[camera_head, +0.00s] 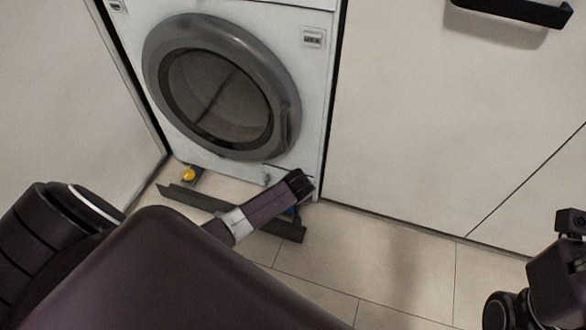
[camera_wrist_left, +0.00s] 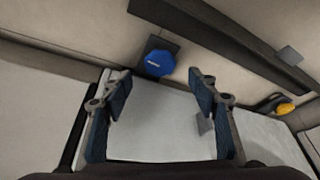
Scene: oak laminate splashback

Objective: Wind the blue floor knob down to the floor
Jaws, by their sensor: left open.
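The blue floor knob (camera_wrist_left: 158,63) shows in the left wrist view, beneath the front edge of a white washing machine (camera_head: 315,75).
A yellow knob (camera_head: 189,175) sits under the machine's other front corner. A dark plinth strip (camera_head: 185,198) lies on the tiles in front of the machine. White panels flank the machine on both sides. The tiled floor (camera_head: 385,265) to the right is clear.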

